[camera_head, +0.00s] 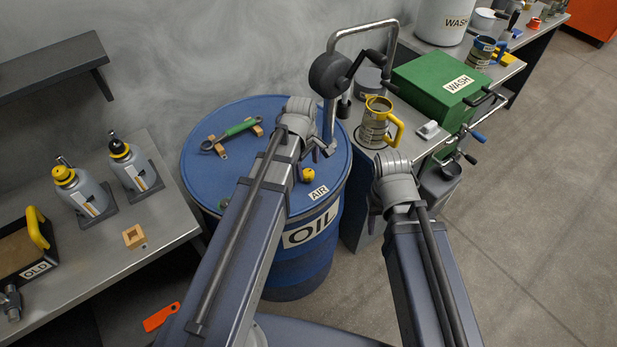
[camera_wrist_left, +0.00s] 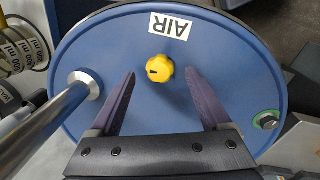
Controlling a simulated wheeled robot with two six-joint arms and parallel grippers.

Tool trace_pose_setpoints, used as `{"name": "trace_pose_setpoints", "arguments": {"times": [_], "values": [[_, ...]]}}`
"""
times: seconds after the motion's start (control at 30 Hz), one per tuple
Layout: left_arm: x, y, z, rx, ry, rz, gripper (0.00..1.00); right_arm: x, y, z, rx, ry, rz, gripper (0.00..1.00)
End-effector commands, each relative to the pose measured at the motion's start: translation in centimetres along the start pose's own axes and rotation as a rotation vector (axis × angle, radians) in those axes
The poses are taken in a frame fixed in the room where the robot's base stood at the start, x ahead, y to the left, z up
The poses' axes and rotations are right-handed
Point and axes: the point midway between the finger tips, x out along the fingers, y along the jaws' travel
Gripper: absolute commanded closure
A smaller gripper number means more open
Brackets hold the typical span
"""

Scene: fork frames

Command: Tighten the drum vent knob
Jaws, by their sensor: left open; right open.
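The blue drum (camera_head: 215,180) stands upright with an OIL label on its side. The yellow vent knob (camera_head: 308,174) sits on its lid beside the AIR label (camera_head: 318,192). In the left wrist view the knob (camera_wrist_left: 159,72) shows beyond and between the two fingers of my left gripper (camera_wrist_left: 161,78), with the AIR label (camera_wrist_left: 171,25) past it. My left gripper (camera_head: 318,148) is open and empty over the drum lid. It does not appear to touch the knob. My right arm's wrist shows at the right of the drum, but its jaws are hidden.
A crank pump (camera_head: 328,76) rises from the drum; its pipe (camera_wrist_left: 52,115) stands left of my left fingers. A green wrench (camera_head: 240,127) lies on wooden blocks on the lid. A yellow-handled jug (camera_head: 374,128) and green box (camera_head: 430,82) stand on the right bench.

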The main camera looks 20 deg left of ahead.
Motion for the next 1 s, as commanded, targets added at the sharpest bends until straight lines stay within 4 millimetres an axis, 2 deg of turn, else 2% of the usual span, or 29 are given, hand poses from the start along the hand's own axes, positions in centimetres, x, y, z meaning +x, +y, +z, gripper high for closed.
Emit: {"name": "trace_pose_setpoints", "arguments": {"times": [0.03,0.2,0.57,1.0], "values": [[1.4,0.0,0.0,0.0,0.0,0.0,0.19,1.4,-0.1,-0.1,0.0,0.0,0.0,0.5],[3.1,0.0,0.0,0.0,0.0,0.0,0.19,3.0,-0.3,-0.2,0.0,0.0,0.0,0.5],[3.3,0.0,0.0,0.0,0.0,0.0,0.19,3.3,-0.3,-0.2,0.0,0.0,0.0,0.5],[3.3,0.0,0.0,0.0,0.0,0.0,0.66,3.3,-0.3,-0.2,0.0,0.0,0.0,0.5]]}}
